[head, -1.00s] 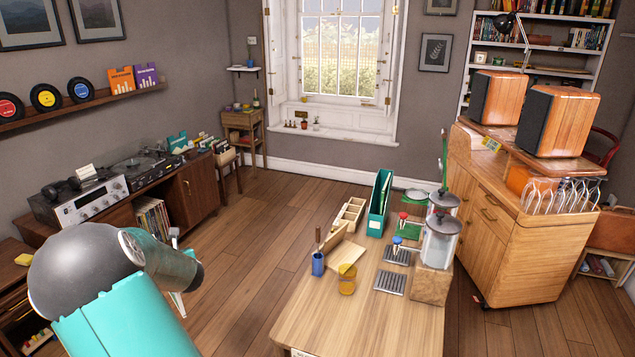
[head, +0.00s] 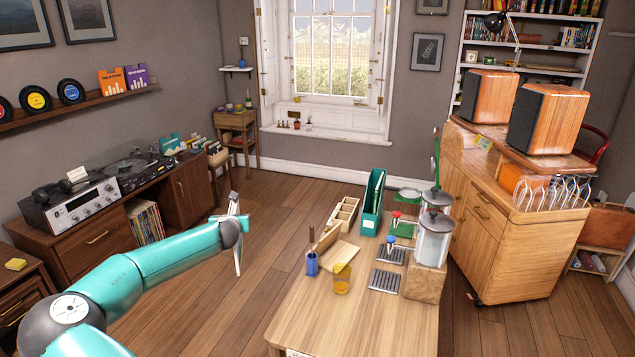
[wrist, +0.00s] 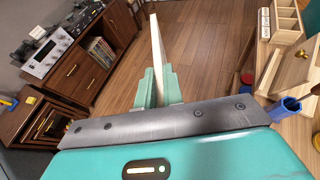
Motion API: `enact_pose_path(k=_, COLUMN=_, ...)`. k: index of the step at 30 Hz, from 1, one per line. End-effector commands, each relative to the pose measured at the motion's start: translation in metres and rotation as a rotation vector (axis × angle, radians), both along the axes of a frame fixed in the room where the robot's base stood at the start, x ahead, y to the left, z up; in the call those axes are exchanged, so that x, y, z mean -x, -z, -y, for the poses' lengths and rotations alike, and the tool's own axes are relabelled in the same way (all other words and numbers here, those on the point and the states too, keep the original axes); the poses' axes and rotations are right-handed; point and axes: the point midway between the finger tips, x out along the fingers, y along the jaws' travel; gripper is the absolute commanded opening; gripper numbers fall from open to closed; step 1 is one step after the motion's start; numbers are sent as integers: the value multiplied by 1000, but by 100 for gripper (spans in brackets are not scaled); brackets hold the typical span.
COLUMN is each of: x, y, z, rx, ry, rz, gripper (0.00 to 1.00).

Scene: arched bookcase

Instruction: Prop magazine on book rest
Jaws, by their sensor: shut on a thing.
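My gripper (head: 238,222) hangs over the floor to the left of the wooden table. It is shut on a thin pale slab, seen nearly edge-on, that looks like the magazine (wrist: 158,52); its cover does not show. In the head view the magazine (head: 238,260) is a narrow upright strip at the gripper. The light wooden sloped board that looks like the book rest (head: 337,257) stands on the table, to the right of my gripper and apart from it. It shows partly at the right of the wrist view (wrist: 296,66).
On the table (head: 320,325) are a blue cup (head: 312,264), an amber glass (head: 342,279), a wooden compartment box (head: 343,212), a teal file holder (head: 373,205) and glass jars (head: 433,240). A record cabinet (head: 110,215) stands at left. Floor between is clear.

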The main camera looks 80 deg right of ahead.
Motion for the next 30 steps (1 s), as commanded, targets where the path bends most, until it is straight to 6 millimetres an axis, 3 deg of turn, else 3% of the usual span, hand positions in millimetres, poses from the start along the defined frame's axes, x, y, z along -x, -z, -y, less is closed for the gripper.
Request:
enact_pose_path(k=15, x=85, y=-28, z=82, rx=2, ry=303, rz=8, gripper=0)
enact_pose_path(k=24, x=127, y=-46, z=112, rx=1, ry=444, rz=21, gripper=0)
enact_pose_path(k=30, x=166, y=-58, z=136, rx=1, ry=564, rz=24, gripper=0)
